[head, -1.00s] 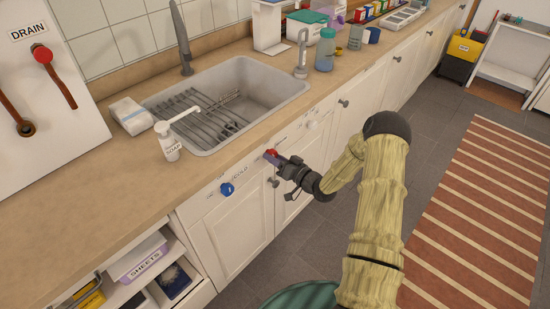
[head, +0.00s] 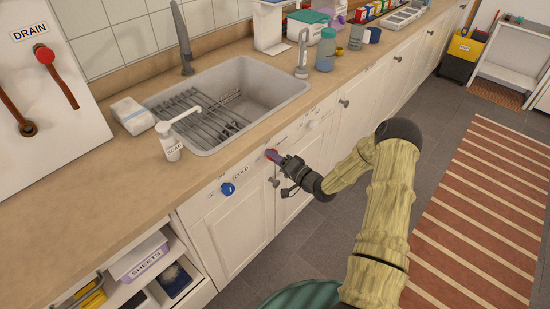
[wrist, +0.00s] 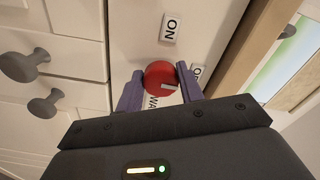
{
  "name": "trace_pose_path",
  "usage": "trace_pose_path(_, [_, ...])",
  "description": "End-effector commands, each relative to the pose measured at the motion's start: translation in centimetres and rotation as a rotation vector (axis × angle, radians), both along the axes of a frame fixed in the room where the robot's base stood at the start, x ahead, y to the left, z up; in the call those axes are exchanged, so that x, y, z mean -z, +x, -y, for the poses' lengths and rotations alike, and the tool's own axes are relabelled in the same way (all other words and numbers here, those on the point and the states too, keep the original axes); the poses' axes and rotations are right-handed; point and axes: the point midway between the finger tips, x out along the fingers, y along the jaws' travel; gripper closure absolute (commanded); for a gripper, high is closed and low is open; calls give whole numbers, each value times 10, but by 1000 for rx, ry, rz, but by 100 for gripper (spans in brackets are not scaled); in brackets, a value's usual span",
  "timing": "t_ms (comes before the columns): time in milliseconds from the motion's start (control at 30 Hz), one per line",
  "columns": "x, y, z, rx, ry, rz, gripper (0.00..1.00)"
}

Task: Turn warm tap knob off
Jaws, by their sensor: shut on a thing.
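The warm tap knob is a round red knob (wrist: 161,77) on the white cabinet front below the sink. My gripper (wrist: 159,84) is shut on it, with one purple finger on each side in the wrist view. A small pale mark shows on the knob's lower right part. An ON label (wrist: 172,27) is above the knob in the wrist view, and a partly hidden label starting "WA" is below it. In the head view my gripper (head: 275,156) covers most of the knob.
A blue knob (head: 228,189) marked COLD is to the left on the same panel. Grey cabinet handles (wrist: 45,103) are beside my gripper. The sink (head: 250,90) and a soap dispenser (head: 171,143) are above. The floor (head: 310,240) in front is clear.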

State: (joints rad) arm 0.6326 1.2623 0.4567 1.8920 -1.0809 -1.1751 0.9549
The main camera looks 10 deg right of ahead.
Motion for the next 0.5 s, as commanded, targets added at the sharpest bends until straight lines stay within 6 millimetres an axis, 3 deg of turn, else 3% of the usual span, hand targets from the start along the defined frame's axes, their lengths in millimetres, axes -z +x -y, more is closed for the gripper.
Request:
trace_pose_path(233, [1,0,2,5,1,-2,86])
trace_pose_path(267, [1,0,2,5,1,-2,59])
trace_pose_path(333, [1,0,2,4,1,-2,45])
trace_pose_path(367, [1,0,2,4,0,-2,41])
trace_pose_path(500, [0,0,1,3,0,-1,41])
